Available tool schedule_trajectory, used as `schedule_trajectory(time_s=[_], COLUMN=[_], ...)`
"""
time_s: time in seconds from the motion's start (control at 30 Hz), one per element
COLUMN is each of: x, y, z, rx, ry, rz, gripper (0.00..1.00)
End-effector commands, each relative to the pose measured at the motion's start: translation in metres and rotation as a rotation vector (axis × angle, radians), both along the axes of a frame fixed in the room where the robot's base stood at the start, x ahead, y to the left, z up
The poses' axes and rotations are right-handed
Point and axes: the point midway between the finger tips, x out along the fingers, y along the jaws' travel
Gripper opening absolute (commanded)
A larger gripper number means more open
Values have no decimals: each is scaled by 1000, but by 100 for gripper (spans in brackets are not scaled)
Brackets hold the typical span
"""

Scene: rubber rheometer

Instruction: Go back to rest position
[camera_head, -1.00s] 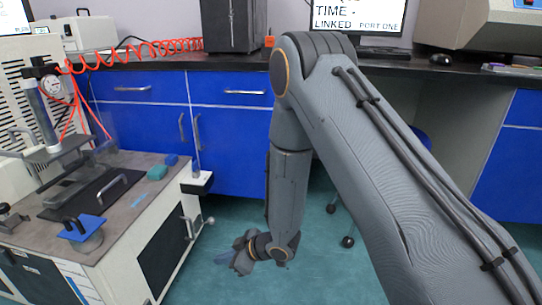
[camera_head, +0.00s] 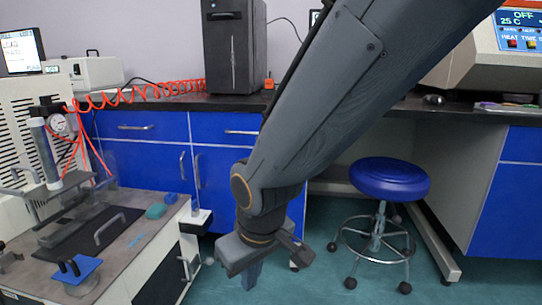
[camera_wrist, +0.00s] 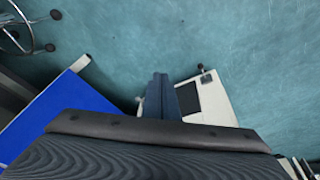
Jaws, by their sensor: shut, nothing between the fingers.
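My gripper (camera_head: 252,276) hangs pointing down in the head view, over the floor between the white machine cart and the blue stool. Its narrow blue-grey fingers are together with nothing between them. In the wrist view the fingers (camera_wrist: 158,92) show closed against the teal floor, and my arm's dark body covers the lower part. My arm is folded, with its upper part crossing the upper right of the head view and hiding part of the bench behind.
A blue stool (camera_head: 389,179) stands right. Blue cabinets (camera_head: 150,127) and a dark bench (camera_head: 185,103) run behind. A black tower (camera_head: 235,50) stands on the bench.

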Motion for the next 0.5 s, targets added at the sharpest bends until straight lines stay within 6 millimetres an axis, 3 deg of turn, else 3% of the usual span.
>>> schedule_trajectory(time_s=[0.1, 0.2, 0.5], x=[-40, -68, -135], y=[-8, -13, -26], z=[19, 29, 50], rx=[6, 11, 26], ry=[71, 124, 258], rz=[-36, -56, -86], gripper=[0, 0, 0])
